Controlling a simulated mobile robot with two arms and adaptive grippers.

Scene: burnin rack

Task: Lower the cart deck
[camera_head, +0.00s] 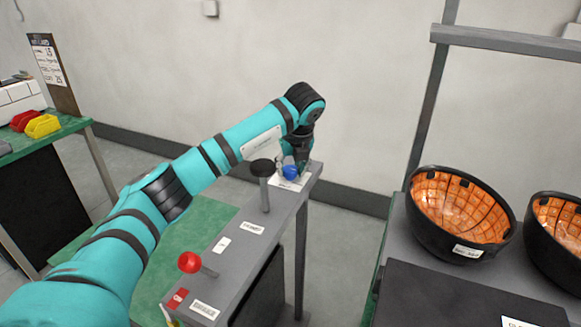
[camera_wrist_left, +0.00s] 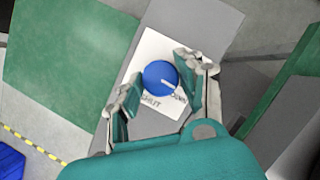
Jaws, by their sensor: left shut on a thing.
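A blue knob (camera_head: 289,172) sits on a white label at the far end of a narrow grey panel (camera_head: 236,262). My left gripper (camera_head: 296,166) reaches down over it and is shut on it. In the left wrist view the blue knob (camera_wrist_left: 161,77) lies between the two fingers, with a white line on its top. The label (camera_wrist_left: 148,50) around it reads SHUT on the left and a partly hidden word on the right. A green flat surface (camera_head: 205,218), perhaps the cart deck, lies lower, left of the panel. My right gripper is out of view.
A black-topped lever (camera_head: 263,168) and a red-ball lever (camera_head: 190,262) stand on the panel under and beside my arm. Black bowls with orange lining (camera_head: 462,214) stand on a rack at right. Yellow and red bins (camera_head: 42,126) are on a bench at left.

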